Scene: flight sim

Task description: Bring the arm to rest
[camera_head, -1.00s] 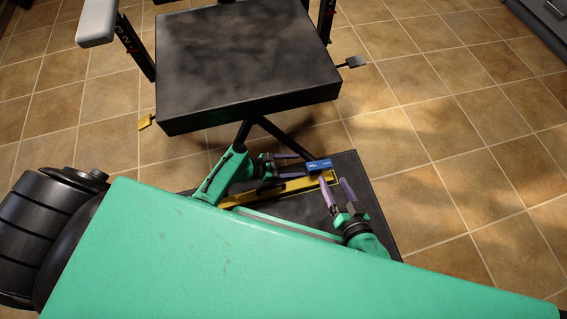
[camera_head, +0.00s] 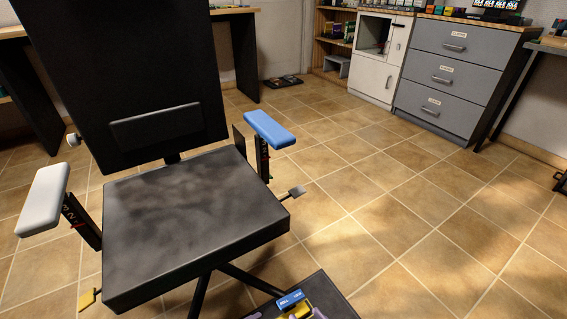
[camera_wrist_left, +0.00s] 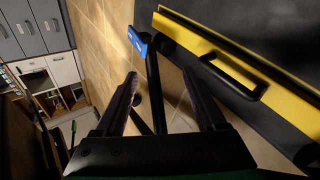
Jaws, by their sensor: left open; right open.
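My right gripper (camera_head: 317,313) shows only as a purple fingertip at the bottom edge of the head view. My left gripper barely shows at that edge, but both its dark fingers show in the left wrist view (camera_wrist_left: 161,74). They are spread apart with no object held between them. A blue piece (camera_head: 290,299) lies at the yellow part (camera_head: 298,312), close to my grippers. In the left wrist view, the blue piece (camera_wrist_left: 138,42) is beyond the fingertips and the yellow edge (camera_wrist_left: 235,50) is to their right. My arms are mostly out of the head view.
A black chair (camera_head: 190,215) stands close in front, with a grey armrest (camera_head: 43,200) and a blue armrest (camera_head: 270,130). A black handle (camera_wrist_left: 232,78) is by the yellow edge. Grey drawers (camera_head: 455,75) stand at the back right. The tiled floor (camera_head: 400,215) on the right is clear.

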